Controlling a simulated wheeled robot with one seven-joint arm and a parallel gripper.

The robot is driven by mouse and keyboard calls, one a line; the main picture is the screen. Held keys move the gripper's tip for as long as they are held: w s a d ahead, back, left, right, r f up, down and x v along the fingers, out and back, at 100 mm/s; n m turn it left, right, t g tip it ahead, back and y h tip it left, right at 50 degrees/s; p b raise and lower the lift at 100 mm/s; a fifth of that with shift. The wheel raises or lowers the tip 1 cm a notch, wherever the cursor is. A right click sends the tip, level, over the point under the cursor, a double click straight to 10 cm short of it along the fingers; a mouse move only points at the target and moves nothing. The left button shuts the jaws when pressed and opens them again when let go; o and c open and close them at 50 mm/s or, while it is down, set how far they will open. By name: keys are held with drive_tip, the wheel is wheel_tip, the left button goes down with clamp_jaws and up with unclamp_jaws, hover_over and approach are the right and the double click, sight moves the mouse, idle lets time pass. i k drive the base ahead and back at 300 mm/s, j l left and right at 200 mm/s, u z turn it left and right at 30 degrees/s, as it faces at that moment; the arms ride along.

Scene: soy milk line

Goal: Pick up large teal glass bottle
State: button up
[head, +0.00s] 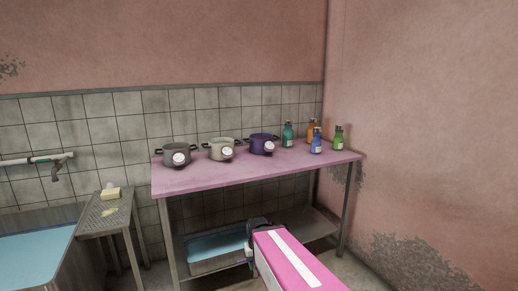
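A teal glass bottle (288,135) with a dark cap stands upright on the pink-topped table (205,178), near the back edge, between the purple pot and the other bottles. An orange bottle (311,129), a blue bottle (316,144) and a green bottle (338,138) stand to its right, the blue one nearer the front. The teal bottle is in clear view. A pink and white part of my arm shows low in the picture, in front of the table. I cannot make out my gripper's fingers.
A grey pot (178,151), a cream pot (221,147) and a purple pot (262,143) stand on the table's left and middle. The front strip of the tabletop is clear. A lower shelf holds a blue-lined tray (215,246). A small metal stand (104,214) is at left; walls bound the right.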

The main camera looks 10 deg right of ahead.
sight(287, 137)
drive_tip(key=i+l, duration=0.2)
drive_tip(key=l, duration=0.2)
drive_tip(key=i+l+u, duration=0.1)
drive_tip(key=l, duration=0.25)
drive_tip(key=i+l, duration=0.25)
drive_tip(key=l, duration=0.15)
drive_tip(key=u, duration=0.05)
